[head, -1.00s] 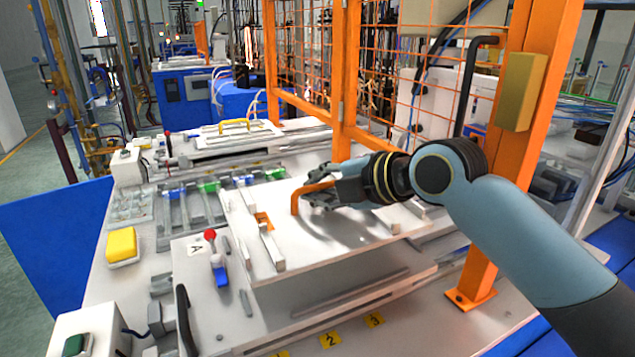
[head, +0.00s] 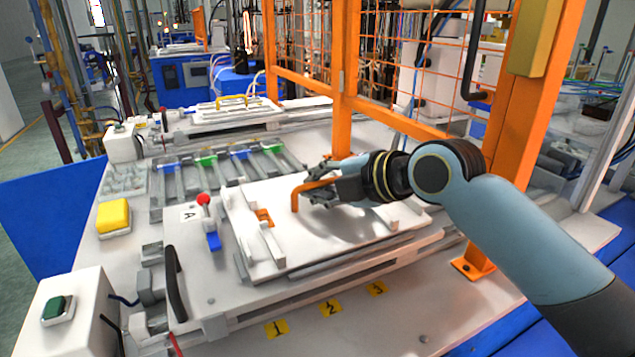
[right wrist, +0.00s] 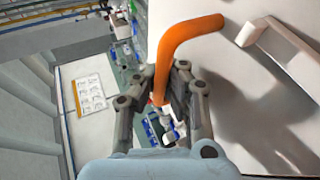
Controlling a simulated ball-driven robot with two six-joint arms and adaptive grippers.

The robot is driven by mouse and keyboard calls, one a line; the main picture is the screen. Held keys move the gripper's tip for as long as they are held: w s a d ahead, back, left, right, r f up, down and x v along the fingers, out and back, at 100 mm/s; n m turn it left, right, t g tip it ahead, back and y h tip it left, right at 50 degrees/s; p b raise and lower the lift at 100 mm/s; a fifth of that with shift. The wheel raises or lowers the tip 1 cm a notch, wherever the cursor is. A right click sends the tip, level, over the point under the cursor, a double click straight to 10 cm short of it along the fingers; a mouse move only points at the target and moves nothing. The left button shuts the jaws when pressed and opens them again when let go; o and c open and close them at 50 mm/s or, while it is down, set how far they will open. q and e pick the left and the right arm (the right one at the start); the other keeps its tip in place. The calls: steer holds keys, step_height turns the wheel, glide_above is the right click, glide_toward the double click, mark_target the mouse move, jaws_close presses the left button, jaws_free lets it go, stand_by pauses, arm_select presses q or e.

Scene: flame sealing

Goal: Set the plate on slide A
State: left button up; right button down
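The white plate (head: 335,236) lies low and nearly level over slide A (head: 205,284), marked with an "A" label. Whether it rests fully on the slide or hangs just above it, I cannot tell. My right gripper (head: 316,191) is shut on the plate's orange handle (head: 298,203). In the right wrist view, the handle (right wrist: 180,48) runs between the two fingers, with the plate (right wrist: 262,85) beside and beyond them. The plate covers much of the slide's top. My left gripper is not in view.
A red-knobbed lever (head: 204,200) stands at the plate's left. A black handle (head: 175,283) is at the slide's left end. A green button box (head: 58,308) and yellow block (head: 113,216) lie further left. An orange guard frame (head: 345,100) stands behind.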

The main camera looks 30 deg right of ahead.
steer(key=shift+f, duration=0.1)
stand_by(0.7)
steer(key=c, duration=2)
jaws_free()
steer(key=o, duration=0.6)
steer(key=shift+f, duration=0.1)
steer(key=v, duration=1)
steer(key=shift+s+d, duration=0.2)
steer(key=shift+s, duration=0.1)
steer(key=shift+s+r, duration=0.55)
steer(key=shift+s, duration=0.05)
steer(key=shift+s+f, duration=0.1)
